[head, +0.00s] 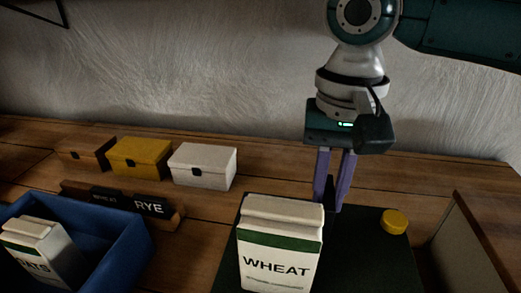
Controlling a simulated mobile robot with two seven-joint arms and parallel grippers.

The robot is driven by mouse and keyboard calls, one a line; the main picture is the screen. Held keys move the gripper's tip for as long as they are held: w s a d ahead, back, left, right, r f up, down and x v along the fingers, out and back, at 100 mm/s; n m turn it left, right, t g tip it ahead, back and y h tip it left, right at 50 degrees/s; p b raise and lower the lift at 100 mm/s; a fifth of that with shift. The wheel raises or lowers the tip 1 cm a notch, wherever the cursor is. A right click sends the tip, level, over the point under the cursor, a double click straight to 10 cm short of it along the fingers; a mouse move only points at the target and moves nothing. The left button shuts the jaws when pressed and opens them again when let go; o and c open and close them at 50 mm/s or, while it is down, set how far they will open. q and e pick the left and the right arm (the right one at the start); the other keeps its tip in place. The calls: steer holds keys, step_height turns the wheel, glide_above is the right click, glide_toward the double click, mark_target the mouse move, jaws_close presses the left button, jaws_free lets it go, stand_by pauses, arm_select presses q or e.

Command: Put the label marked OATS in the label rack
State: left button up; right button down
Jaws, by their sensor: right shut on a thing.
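The wooden label rack (176,218) lies on the bench at the left, behind the blue crate. It holds a black label marked RYE (151,206) and, to its left, another dark label (104,194) whose word I cannot read for sure. My right gripper (328,203) points down over the back of the dark mat, behind the WHEAT carton. It is shut on a thin dark thing (329,191), seen nearly edge-on between the purple fingers. It looks like a label, but no word shows on it. My left gripper is out of view.
A WHEAT carton (278,268) stands on the dark mat (372,262), with a yellow lid (394,221) to the right. A blue crate (127,249) holds an OATS carton (40,250). Brown (84,153), yellow (138,157) and white (203,166) boxes stand behind the rack.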

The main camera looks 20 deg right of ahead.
steer(key=shift+f, duration=0.6)
steer(key=c, duration=0.8)
jaws_free()
steer(key=shift+f, duration=0.1)
steer(key=shift+c, duration=0.2)
